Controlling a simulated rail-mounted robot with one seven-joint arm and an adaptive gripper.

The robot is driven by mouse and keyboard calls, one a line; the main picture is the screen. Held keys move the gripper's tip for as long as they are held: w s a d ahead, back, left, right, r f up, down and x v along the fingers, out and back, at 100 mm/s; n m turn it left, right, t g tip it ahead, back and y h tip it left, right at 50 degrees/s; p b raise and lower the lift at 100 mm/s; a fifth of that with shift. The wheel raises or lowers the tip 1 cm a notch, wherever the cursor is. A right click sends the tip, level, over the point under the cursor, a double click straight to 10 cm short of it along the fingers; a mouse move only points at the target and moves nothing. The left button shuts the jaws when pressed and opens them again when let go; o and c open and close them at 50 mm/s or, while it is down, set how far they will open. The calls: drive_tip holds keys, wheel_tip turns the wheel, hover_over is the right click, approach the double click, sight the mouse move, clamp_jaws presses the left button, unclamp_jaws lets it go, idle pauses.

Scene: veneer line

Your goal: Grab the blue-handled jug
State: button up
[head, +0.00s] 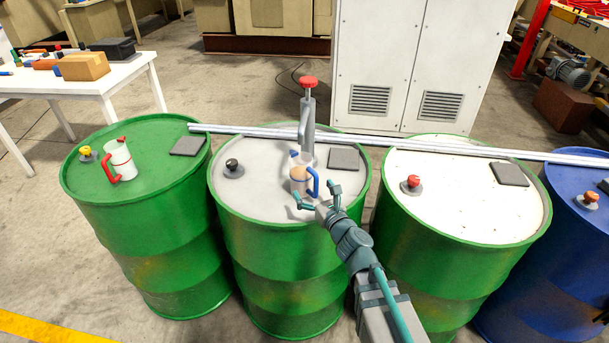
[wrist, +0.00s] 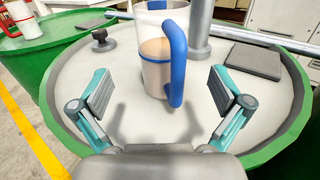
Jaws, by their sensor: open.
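The blue-handled jug (head: 299,176) stands upright on the middle green drum's pale top, just in front of a pump post. It is clear, with a tan content in its lower part. In the wrist view the jug (wrist: 157,62) is ahead of my gripper, its blue handle (wrist: 175,55) turned toward me and slightly right. My gripper (head: 318,198) is open, and nothing is held. In the wrist view its fingers (wrist: 161,95) are spread wide, left and right of the jug's line. The jug appears beyond the fingertips; contact is not visible.
A red-handled jug (head: 121,161) stands on the left drum. On the middle drum are a red-topped pump (head: 308,120), a black knob (head: 233,168) and a grey pad (head: 344,159). A metal rail (head: 400,143) runs behind. The right drum (head: 450,195) has a red knob (head: 412,184).

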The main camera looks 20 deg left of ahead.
sight(306, 178)
drive_tip(key=x, duration=0.2)
drive_tip(key=shift+w+a, duration=0.25)
drive_tip(key=p+x, duration=0.1)
drive_tip(key=x, duration=0.1)
drive_tip(key=p+x, duration=0.1)
drive_tip(key=x, duration=0.2)
drive_tip(key=shift+w+d+f, duration=0.15)
drive_tip(key=shift+d+f, duration=0.05)
drive_tip(key=shift+f, duration=0.05)
drive_tip(key=c, duration=1.5)
drive_tip(key=shift+c, duration=1)
drive_tip(key=shift+r, duration=0.1)
